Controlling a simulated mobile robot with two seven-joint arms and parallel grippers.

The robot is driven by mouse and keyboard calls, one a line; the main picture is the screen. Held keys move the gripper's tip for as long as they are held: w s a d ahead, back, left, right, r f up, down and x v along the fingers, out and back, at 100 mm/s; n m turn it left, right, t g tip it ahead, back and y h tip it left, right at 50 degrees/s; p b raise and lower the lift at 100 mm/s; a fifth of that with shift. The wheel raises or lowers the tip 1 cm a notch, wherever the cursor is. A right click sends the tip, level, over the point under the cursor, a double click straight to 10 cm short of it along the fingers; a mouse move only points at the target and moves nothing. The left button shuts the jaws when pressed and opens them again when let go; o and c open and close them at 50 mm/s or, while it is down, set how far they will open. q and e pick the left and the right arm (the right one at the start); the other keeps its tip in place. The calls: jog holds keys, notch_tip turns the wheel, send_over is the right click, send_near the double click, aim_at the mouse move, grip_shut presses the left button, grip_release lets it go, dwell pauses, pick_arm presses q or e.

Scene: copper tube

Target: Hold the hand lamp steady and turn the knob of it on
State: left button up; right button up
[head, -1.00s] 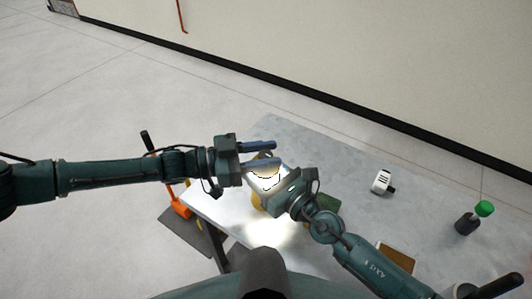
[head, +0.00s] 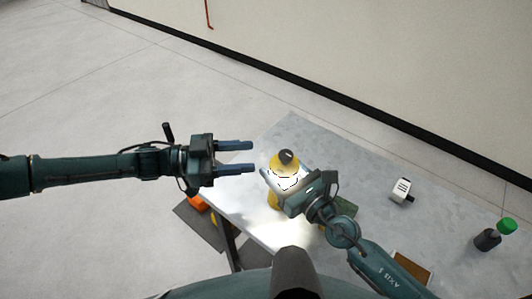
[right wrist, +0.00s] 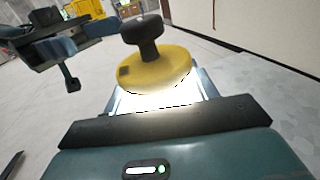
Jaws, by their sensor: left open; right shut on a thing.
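The hand lamp (head: 285,165) has a yellow top with a black knob (head: 286,156) and a brightly glowing middle. It stands at the table's near left part. My right gripper (head: 276,184) is shut on the lamp around its glowing middle. The right wrist view shows the yellow top (right wrist: 156,72) and the black knob (right wrist: 143,32) above my gripper's palm. My left gripper (head: 252,157) is open and empty, to the left of the lamp and apart from the knob. It also shows at the upper left of the right wrist view (right wrist: 82,38).
The grey table (head: 320,150) carries a white object (head: 401,190) and a dark bottle with a green cap (head: 488,239) on the right. A brown item (head: 412,266) lies near the front edge. An orange object (head: 198,203) is below, left of the table. The table's far middle is clear.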

jog(key=shift+d+f, duration=0.1)
jog(key=shift+f, duration=0.15)
pick_arm(q)
jog(key=a, duration=0.2)
jog(key=shift+s+a, duration=0.3)
jog(key=shift+a, duration=0.1)
pick_arm(e)
jog(key=o, duration=1.3)
jog(key=shift+r, duration=0.15)
jog(key=shift+c, duration=0.2)
